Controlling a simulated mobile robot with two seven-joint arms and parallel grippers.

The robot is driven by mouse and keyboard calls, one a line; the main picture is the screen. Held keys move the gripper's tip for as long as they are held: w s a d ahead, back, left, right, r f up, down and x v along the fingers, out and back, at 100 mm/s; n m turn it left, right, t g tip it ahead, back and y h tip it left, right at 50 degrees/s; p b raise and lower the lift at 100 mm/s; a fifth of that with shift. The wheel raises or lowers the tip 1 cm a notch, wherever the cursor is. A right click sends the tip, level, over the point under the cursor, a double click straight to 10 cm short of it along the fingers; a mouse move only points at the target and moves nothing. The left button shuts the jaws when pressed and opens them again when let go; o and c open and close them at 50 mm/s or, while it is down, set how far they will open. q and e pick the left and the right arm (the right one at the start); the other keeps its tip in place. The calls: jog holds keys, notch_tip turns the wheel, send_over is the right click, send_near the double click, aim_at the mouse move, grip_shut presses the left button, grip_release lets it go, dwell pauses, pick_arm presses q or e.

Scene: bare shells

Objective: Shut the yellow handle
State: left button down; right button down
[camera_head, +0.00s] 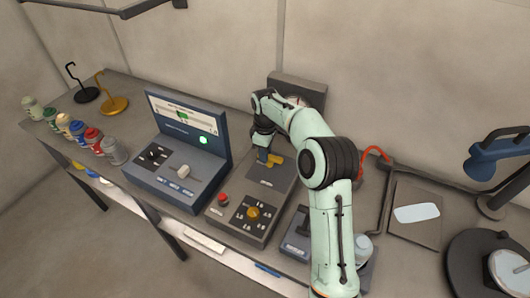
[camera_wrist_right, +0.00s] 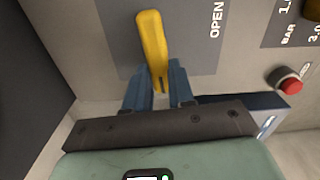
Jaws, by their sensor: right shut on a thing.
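The yellow handle (camera_head: 275,159) is on a dark plate of the grey control panel in the middle of the bench. In the right wrist view the handle (camera_wrist_right: 152,40) runs lengthwise away from my gripper, with the word OPEN (camera_wrist_right: 216,18) on the plate to its right. My right gripper (camera_head: 263,157) reaches down onto the handle from above. Its blue fingers (camera_wrist_right: 160,88) are shut on the handle's near end, one on each side. The arm covers part of the panel behind. My left gripper is not in view.
The same panel has a red button (camera_head: 223,200) and a yellow dial (camera_head: 253,212). A blue console (camera_head: 180,165) with a green light stands to the left, with several spray cans (camera_head: 93,140) beyond it. A blue lamp (camera_head: 497,158) stands at the right.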

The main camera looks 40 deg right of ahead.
jog(key=shift+w+d+r+m, duration=0.1)
jog(key=shift+m, duration=0.4)
jog(key=c, duration=1)
grip_release()
jog(key=shift+o, duration=0.2)
notch_tip(320, 180, up, 13)
jog(key=shift+r, duration=0.15)
